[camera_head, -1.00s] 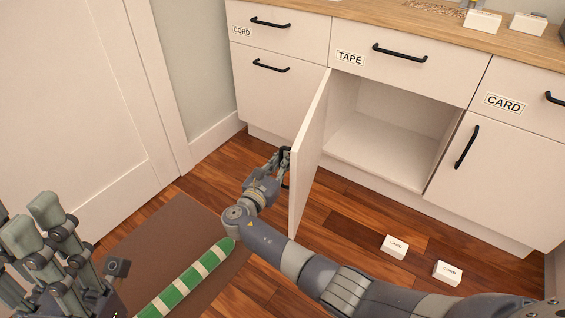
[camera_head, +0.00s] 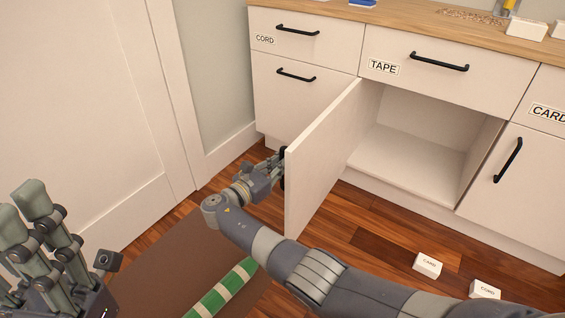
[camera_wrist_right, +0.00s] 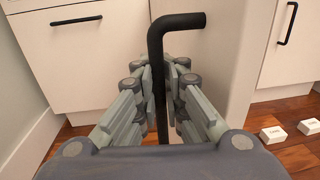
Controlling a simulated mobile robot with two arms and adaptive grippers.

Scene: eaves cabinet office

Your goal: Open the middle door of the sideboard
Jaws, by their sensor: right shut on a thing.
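The middle door (camera_head: 322,150) of the white sideboard stands wide open, swung out to the left on its left edge. The compartment (camera_head: 408,150) behind it looks empty. My right gripper (camera_head: 276,166) is at the door's free edge, on its outer side. In the right wrist view my right gripper (camera_wrist_right: 165,105) is shut on the door's black handle (camera_wrist_right: 160,60), with a finger on each side of the bar. My left gripper (camera_head: 50,235) is at the lower left, away from the sideboard, with its fingers spread and nothing between them.
Two small white boxes lie on the wood floor, one (camera_head: 427,264) marked CARD and another (camera_head: 484,289) beside it. A brown mat (camera_head: 165,262) and a green-and-white striped strip (camera_head: 222,290) lie at the lower left. A white room door (camera_head: 80,110) stands at left.

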